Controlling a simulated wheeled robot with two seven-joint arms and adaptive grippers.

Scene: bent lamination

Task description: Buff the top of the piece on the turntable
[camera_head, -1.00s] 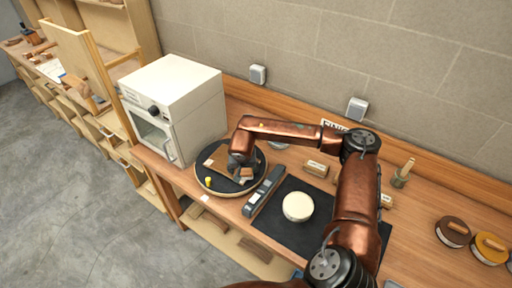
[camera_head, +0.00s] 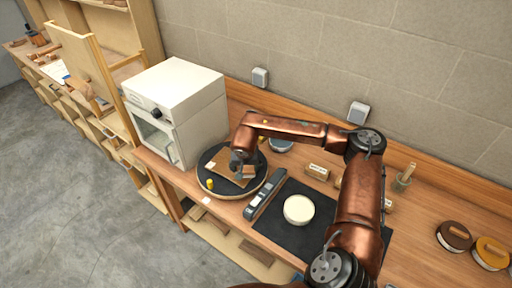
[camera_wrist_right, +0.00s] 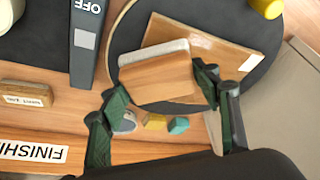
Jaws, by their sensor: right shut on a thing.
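The piece is a thin brown wooden panel (camera_head: 225,168) lying on the round black turntable (camera_head: 236,191); it also shows in the right wrist view (camera_wrist_right: 225,55). My right gripper (camera_head: 242,165) is over the turntable, shut on a wooden block with a pale pad along one edge (camera_wrist_right: 160,75). The block is over the panel and hides part of it. I cannot tell whether the pad touches the panel. My left gripper is not in view.
A grey bar marked OFF (camera_wrist_right: 86,45) lies beside the turntable. A white oven-like box (camera_head: 175,105) stands behind it to the left. A cream round pad (camera_head: 299,209) sits on a black mat (camera_head: 275,222). A yellow knob (camera_head: 210,184) is at the turntable's edge.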

